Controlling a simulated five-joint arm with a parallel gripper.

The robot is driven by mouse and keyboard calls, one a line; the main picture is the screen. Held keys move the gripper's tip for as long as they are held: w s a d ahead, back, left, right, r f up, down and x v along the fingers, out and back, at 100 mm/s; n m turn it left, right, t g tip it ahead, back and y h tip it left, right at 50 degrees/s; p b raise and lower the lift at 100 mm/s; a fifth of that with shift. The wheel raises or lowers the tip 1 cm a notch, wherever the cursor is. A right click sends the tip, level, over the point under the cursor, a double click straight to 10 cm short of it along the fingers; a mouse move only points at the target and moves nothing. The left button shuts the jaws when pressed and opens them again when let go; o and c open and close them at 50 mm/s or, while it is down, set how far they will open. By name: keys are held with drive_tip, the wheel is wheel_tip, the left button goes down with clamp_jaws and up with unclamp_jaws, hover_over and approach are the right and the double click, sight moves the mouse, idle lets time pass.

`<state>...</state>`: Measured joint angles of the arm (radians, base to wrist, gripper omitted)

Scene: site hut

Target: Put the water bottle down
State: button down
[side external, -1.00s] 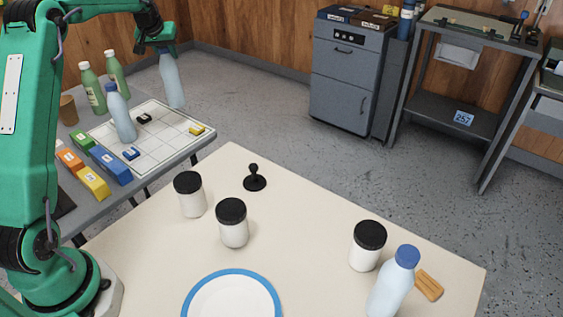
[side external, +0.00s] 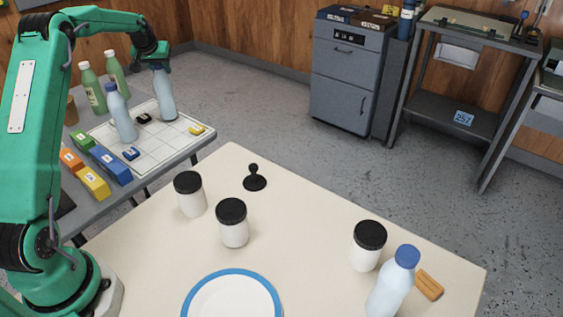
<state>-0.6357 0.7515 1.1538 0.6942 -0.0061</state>
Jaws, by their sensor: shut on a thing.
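My gripper (side external: 158,64) is shut on the top of a pale blue water bottle (side external: 163,97) over the far side of the white gridded board (side external: 163,143) on the grey side table. The bottle is about upright and its base is at or very near the board; I cannot tell if it touches. Its cap is hidden by my gripper. A second pale blue bottle (side external: 120,118) with a blue cap stands on the board to the left. A third blue-capped bottle (side external: 391,287) stands on the cream table at the front right.
Two green bottles (side external: 92,92) stand behind the board's left side. Small black (side external: 144,118), blue (side external: 131,153) and yellow (side external: 197,129) pieces lie on the board. Colored boxes (side external: 110,166) line its near left. White jars (side external: 233,229) and a blue-rimmed plate (side external: 233,302) are on the cream table.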

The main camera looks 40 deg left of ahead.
drive_tip(key=shift+f, duration=0.4)
drive_tip(key=c, duration=1.1)
unclamp_jaws()
drive_tip(key=shift+f, duration=0.15)
drive_tip(key=shift+o, duration=0.2)
drive_tip(key=v, duration=1.2)
